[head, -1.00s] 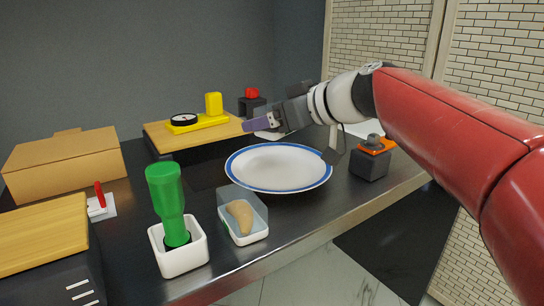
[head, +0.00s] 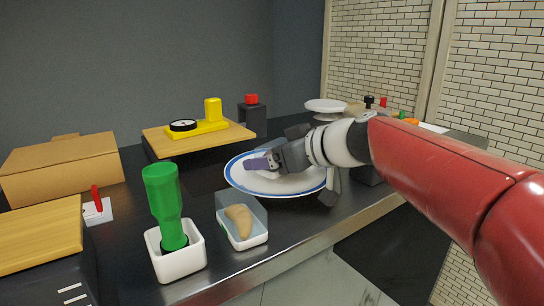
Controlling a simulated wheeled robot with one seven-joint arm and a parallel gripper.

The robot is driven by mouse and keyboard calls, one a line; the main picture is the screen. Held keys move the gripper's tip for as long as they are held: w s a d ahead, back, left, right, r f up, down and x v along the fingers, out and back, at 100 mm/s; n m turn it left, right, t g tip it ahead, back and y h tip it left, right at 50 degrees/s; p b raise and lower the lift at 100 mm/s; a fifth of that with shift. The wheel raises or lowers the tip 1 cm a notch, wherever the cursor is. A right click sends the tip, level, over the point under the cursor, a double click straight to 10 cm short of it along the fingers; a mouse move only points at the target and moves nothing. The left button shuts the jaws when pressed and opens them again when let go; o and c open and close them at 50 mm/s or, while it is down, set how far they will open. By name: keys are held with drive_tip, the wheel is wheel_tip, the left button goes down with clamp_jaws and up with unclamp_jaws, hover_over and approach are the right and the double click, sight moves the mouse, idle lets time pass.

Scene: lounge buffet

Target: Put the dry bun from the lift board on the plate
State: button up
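The white plate (head: 300,190) with a blue rim lies on the dark counter. My gripper (head: 262,164) is low over the plate, its purple finger pointing left; its far side is hidden, so I cannot tell whether it is open or holds anything. A tan, curved, bun-like piece (head: 238,219) lies in a clear-sided white tray in front of the plate, apart from my gripper. One wooden board (head: 232,133) behind the plate bears a yellow scale; another wooden board (head: 40,236) is at the left with nothing seen on it. I cannot tell which is the lift board.
A green bottle (head: 162,191) stands upside down in a white holder (head: 180,262) at front left. A cardboard box (head: 62,166) is at the left. A dark block with a red top (head: 252,115) stands at the back. A round white disc (head: 326,105) shows behind my arm.

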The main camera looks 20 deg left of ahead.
drive_tip(key=shift+f+b, duration=0.75)
drive_tip(key=shift+f, duration=0.05)
drive_tip(key=o, duration=1)
drive_tip(key=shift+r+p, duration=0.3)
drive_tip(key=shift+p, duration=0.2)
drive_tip(key=v, duration=0.6)
drive_tip(key=r+v, duration=0.1)
drive_tip(key=v, duration=0.5)
drive_tip(key=shift+r, duration=0.15)
